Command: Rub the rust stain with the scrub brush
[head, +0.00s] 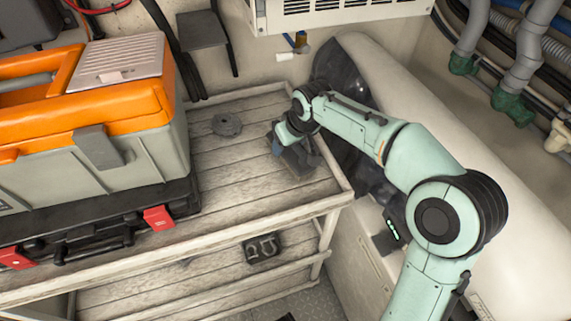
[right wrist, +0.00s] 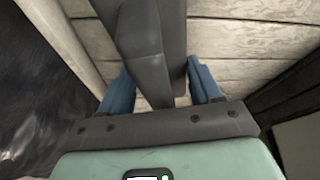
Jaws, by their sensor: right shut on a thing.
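My right gripper (head: 284,148) is over the right end of the wooden shelf top (head: 225,165). In the right wrist view its two blue fingers (right wrist: 160,88) are closed on a dark grey thing (right wrist: 152,45), which looks like the scrub brush. In the head view this dark grey brush (head: 300,163) is at the gripper, low over the boards; I cannot tell whether it touches them. Its bristles are hidden. My left gripper is not in view.
An orange and grey toolbox (head: 90,110) on a black case (head: 110,225) fills the shelf's left. A raised rim (head: 340,188) edges the shelf. A lower shelf holds a dark shackle-like object (head: 262,249).

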